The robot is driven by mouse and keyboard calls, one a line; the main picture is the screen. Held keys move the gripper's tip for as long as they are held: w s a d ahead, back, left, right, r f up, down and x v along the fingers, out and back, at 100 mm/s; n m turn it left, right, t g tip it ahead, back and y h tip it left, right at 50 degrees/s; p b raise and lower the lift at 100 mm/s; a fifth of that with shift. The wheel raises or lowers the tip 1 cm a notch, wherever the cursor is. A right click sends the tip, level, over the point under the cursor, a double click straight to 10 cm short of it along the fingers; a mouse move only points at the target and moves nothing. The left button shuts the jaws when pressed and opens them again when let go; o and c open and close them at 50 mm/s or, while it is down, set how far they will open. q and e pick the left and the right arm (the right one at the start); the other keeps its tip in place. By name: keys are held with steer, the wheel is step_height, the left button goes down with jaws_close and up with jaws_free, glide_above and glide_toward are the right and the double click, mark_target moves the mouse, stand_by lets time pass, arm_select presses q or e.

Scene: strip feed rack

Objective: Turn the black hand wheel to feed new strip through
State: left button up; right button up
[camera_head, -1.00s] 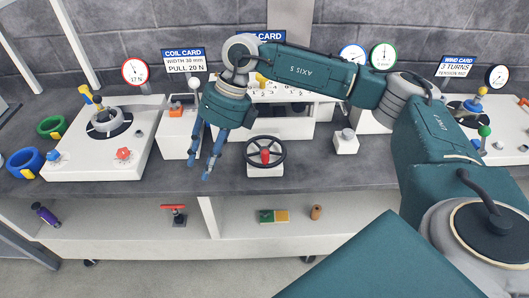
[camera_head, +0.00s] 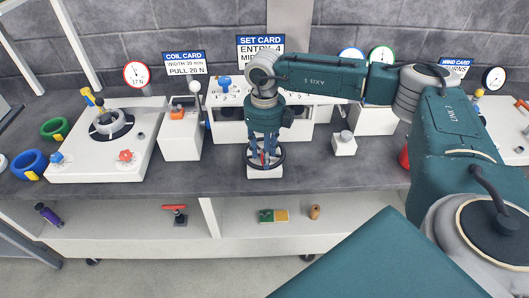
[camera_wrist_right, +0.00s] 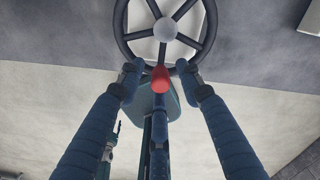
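The black hand wheel (camera_head: 281,158) stands on a small white base (camera_head: 265,173) near the front of the bench. In the right wrist view the wheel (camera_wrist_right: 208,22) shows its spokes, a pale hub and a red knob (camera_wrist_right: 160,80) at the near rim. My right gripper (camera_head: 264,160) points down over the wheel. In the wrist view its blue fingers (camera_wrist_right: 160,82) are spread around the red knob, with gaps at both sides. Two fingertips are close to the rim; I cannot tell whether they touch it. My left gripper is not in view.
A white box with a lever (camera_head: 181,140) stands left of the wheel and a small box with a grey knob (camera_head: 344,146) stands to its right. Behind is a white unit with a SET CARD (camera_head: 261,48). The bench front around the wheel is clear.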

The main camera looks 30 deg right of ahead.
steer(key=shift+f, duration=0.5)
steer(key=shift+c, duration=0.5)
jaws_close()
